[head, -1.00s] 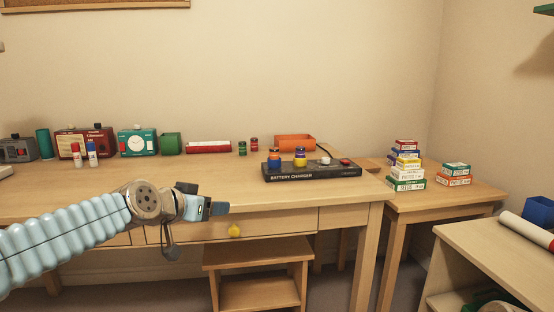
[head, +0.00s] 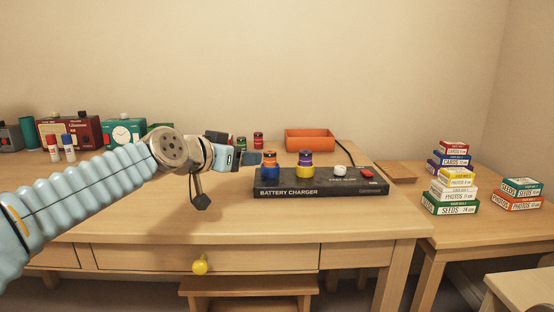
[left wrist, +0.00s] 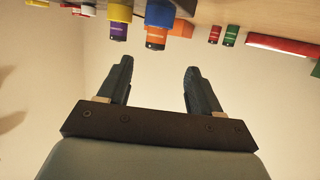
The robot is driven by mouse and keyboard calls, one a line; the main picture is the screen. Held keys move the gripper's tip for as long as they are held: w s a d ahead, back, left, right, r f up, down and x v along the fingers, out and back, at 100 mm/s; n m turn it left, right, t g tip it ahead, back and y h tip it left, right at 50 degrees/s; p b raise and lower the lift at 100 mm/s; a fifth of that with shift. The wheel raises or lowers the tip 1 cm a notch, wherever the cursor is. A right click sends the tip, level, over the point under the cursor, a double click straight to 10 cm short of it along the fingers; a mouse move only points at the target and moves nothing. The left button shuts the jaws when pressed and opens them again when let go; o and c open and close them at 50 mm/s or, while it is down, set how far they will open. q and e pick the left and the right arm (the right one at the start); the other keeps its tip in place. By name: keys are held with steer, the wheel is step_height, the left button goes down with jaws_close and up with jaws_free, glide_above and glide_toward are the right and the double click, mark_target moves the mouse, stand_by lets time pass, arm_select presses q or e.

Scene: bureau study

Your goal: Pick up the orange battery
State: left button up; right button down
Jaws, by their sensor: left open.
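The orange battery (head: 269,158) stands upright in a blue holder (head: 269,173) on the left part of the black battery charger (head: 320,190). In the left wrist view, which is upside down, the orange battery (left wrist: 156,38) hangs from the top edge, beyond the fingertips. My left gripper (head: 256,158) is open and empty, its fingers pointing right, just left of the battery in the head view. The gap between the fingers (left wrist: 158,68) shows only wall. A purple battery (head: 305,158) stands in a yellow holder right of the orange one. My right gripper is not in view.
The charger also carries a white knob (head: 340,171) and a red button (head: 367,174). Green (head: 241,143) and red (head: 258,140) batteries and an orange tray (head: 310,140) stand behind. Stacked boxes (head: 450,190) are on the right side table.

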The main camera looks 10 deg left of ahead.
mark_target(266, 156)
arm_select(q)
steer(key=x, duration=0.6)
steer(key=shift+w, duration=0.1)
steer(key=x, duration=0.5)
steer(key=shift+w+d+f, duration=0.1)
steer(key=shift+d, duration=0.25)
steer(key=c, duration=1.1)
